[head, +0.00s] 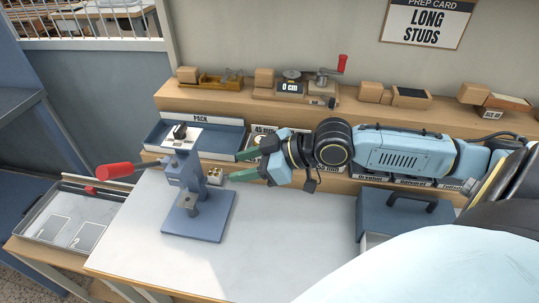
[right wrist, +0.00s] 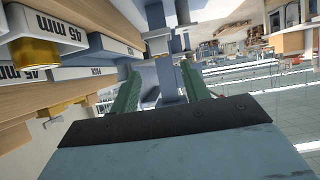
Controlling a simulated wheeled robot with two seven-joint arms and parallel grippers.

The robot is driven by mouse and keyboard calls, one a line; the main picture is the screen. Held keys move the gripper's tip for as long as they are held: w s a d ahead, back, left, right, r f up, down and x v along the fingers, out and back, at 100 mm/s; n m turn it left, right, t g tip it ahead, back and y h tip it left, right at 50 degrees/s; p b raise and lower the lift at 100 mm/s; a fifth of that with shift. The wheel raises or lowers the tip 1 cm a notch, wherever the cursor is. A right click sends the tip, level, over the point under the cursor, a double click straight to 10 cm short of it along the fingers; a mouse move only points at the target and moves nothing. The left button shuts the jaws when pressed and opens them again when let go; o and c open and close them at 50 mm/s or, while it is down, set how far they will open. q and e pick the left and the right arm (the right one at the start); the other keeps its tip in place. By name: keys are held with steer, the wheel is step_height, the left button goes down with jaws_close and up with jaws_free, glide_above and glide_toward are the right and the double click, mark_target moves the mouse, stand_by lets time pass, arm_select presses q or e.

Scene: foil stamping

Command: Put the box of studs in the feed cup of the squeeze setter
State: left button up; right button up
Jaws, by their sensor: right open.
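The blue squeeze setter (head: 184,178) stands upright on the white worktable, with a red-ended lever (head: 115,171) pointing left. A small pale box with dark spots, which looks like the box of studs (head: 215,175), sits against the right side of the setter's column. It seems to be at the feed cup, but the cup itself cannot be made out. My right gripper (head: 236,165) is open, its green fingers just right of this box and apart from it. The right wrist view shows the spread fingers (right wrist: 160,88) with nothing held between them. My left gripper is not in view.
A blue tray labelled PACK (head: 222,141) and a bin labelled 45 mm (right wrist: 62,30) stand behind the table's working area. A blue case with a handle (head: 400,213) is at right. A PREP CARD reading LONG STUDS (head: 427,20) hangs above. The table's front middle (head: 280,250) is clear.

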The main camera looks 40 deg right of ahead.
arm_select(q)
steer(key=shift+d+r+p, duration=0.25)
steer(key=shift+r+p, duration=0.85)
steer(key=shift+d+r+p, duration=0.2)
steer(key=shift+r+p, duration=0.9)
arm_select(e)
steer(key=v, duration=0.6)
steer(key=shift+s+d+r, duration=0.15)
steer(key=shift+s+r, duration=0.05)
steer(key=shift+s, duration=0.05)
